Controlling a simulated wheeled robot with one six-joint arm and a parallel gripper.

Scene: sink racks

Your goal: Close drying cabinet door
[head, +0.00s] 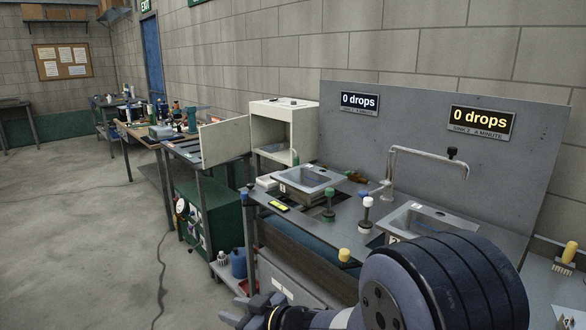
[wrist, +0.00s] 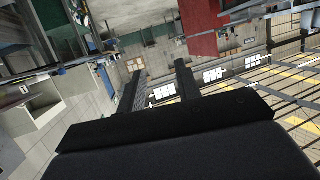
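The drying cabinet (head: 304,128) is a pale, cream-white box on the bench behind the sinks in the head view. My gripper (head: 243,309) is low at the front of the head view, in front of and below the bench edge, well apart from the door. In the wrist view its two dark fingers (wrist: 159,70) are spread with nothing between them. A pale box-like shape at the left of the wrist view may be the cabinet, but I cannot tell.
A grey sink bench (head: 345,211) holds two sinks, a curved tap (head: 420,153) and several small brushes or bottles. A green cabinet (head: 215,213) stands below the bench left of it. Other cluttered tables stand farther back. The concrete floor (head: 85,230) at left is open, with a cable across it.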

